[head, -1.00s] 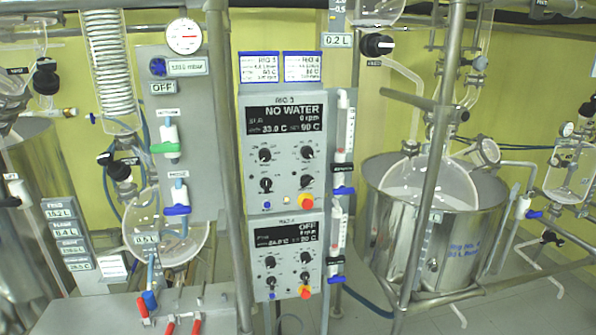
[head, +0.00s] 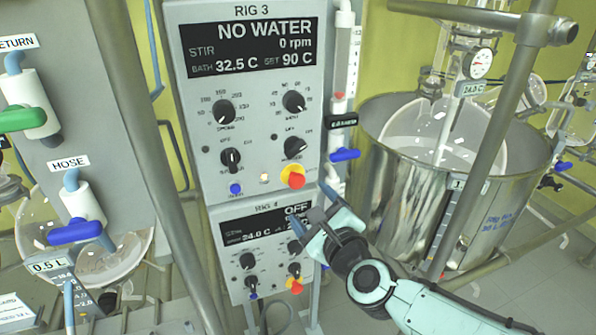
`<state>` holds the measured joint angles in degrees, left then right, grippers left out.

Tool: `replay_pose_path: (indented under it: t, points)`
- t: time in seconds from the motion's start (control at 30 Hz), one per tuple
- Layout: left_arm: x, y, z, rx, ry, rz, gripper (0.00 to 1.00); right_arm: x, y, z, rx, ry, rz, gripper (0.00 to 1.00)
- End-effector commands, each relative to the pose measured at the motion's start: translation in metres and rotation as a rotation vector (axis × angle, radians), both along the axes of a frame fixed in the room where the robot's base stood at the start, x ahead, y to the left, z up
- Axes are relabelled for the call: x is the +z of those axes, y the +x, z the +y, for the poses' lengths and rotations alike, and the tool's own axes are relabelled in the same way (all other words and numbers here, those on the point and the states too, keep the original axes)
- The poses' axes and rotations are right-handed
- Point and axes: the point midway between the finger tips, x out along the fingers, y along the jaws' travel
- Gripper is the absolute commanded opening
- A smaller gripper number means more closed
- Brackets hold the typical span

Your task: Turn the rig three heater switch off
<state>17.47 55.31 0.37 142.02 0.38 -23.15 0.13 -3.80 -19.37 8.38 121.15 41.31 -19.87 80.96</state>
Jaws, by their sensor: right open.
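The Rig 3 control box (head: 187,95) fills the upper middle of the head view. Its display (head: 245,48) reads NO WATER, 0 rpm, bath 32.5 C, set 90 C. Two dials sit below it. Under them are a black lower-left knob (head: 231,160), pointing about upright, and a tilted black lower-right knob (head: 295,147). Their labels are too small to tell which is the heater switch. My right gripper (head: 317,207) is open and empty, below and right of these knobs, in front of the Rig 4 box's upper right corner. My left gripper is out of view.
A red-and-yellow stop button (head: 293,177) sits under the lower-right knob. The Rig 4 box (head: 232,280) is directly below, reading OFF. A pipe with a blue-handled valve (head: 345,155) runs close along the right side. A steel bath (head: 400,190) stands further right.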

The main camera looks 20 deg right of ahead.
Motion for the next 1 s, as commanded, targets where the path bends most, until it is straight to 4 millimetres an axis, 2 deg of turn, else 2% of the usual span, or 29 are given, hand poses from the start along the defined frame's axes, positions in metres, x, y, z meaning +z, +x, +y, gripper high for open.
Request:
replay_pose_path:
  t: [0.03,0.1,0.2,0.27,0.37,0.8,1.0]
  points:
    - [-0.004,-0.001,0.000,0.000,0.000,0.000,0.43,0.023,-0.011,-0.002,-0.012,0.064,-0.056,0.81]
    - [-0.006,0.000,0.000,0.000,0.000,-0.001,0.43,0.043,-0.021,-0.005,-0.022,0.136,-0.103,0.81]
    - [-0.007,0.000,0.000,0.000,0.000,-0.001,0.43,0.059,-0.027,-0.007,-0.028,0.191,-0.138,0.81]
    - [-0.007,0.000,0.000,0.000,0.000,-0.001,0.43,0.062,-0.025,-0.007,-0.029,0.204,-0.144,0.81]
    - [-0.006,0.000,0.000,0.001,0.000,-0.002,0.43,0.062,-0.013,-0.008,-0.029,0.205,-0.143,0.81]
    - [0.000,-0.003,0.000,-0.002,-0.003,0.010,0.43,0.061,0.076,-0.013,-0.031,0.201,-0.142,0.81]
    - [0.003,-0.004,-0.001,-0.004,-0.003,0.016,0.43,0.061,0.098,-0.015,-0.030,0.200,-0.142,0.81]
